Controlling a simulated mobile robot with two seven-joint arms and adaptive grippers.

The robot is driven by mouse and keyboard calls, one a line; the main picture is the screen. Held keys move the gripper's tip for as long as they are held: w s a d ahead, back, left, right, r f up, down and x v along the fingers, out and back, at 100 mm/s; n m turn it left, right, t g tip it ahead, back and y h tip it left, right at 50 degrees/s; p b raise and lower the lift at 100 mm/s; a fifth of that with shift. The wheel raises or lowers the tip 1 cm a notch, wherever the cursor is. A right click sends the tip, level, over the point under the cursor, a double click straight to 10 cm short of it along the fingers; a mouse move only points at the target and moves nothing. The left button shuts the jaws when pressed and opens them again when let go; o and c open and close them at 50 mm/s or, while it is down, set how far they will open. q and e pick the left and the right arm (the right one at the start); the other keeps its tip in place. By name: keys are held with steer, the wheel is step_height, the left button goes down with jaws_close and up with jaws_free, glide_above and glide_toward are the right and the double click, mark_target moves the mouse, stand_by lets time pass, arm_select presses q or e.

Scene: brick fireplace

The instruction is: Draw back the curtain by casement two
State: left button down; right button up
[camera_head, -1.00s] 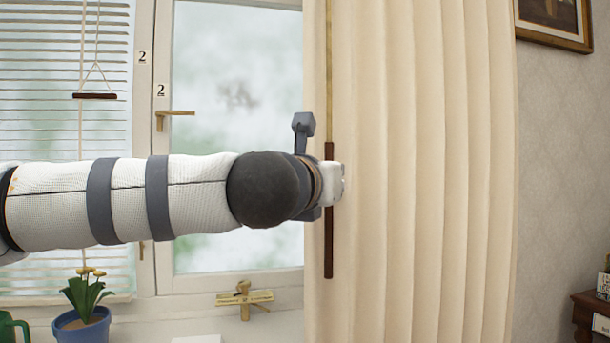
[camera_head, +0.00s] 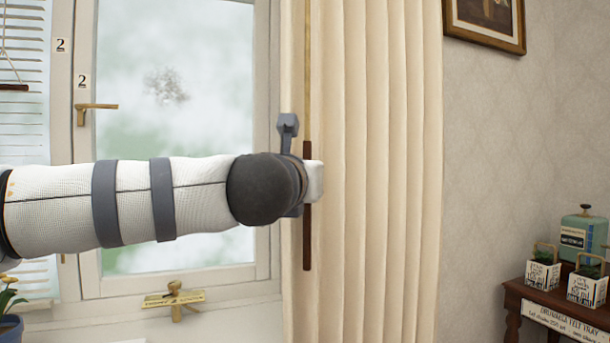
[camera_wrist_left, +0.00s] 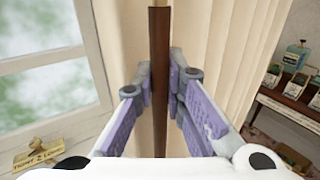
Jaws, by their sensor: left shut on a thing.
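The cream curtain (camera_head: 385,150) hangs in folds just right of casement two (camera_head: 160,80), whose glass and right frame edge are uncovered. A dark brown wand (camera_head: 307,240) hangs along the curtain's left part from a thin brass rod (camera_head: 307,70). My left gripper (camera_head: 312,180) is at the wand, its fingers mostly hidden behind my wrist in the head view. In the left wrist view, the gripper (camera_wrist_left: 160,75) is shut on the upright wand (camera_wrist_left: 159,50), with the curtain (camera_wrist_left: 230,45) behind. My right gripper is not in view.
A brass latch handle (camera_head: 95,106) and a brass window stay (camera_head: 176,300) are on the window. A slatted blind (camera_head: 25,120) hangs at left. A wooden side table (camera_head: 560,315) with small pots and a green canister (camera_head: 580,235) stands at right. A framed picture (camera_head: 487,20) hangs above.

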arm_select(q)
steer(key=shift+d+r, duration=0.1)
steer(key=shift+d, duration=0.05)
steer(key=c, duration=1.8)
jaws_free()
steer(key=shift+o, duration=0.8)
steer(key=shift+w+d, duration=0.1)
steer(key=shift+d, duration=0.1)
steer(key=shift+a, duration=0.1)
steer(key=v, duration=1.2)
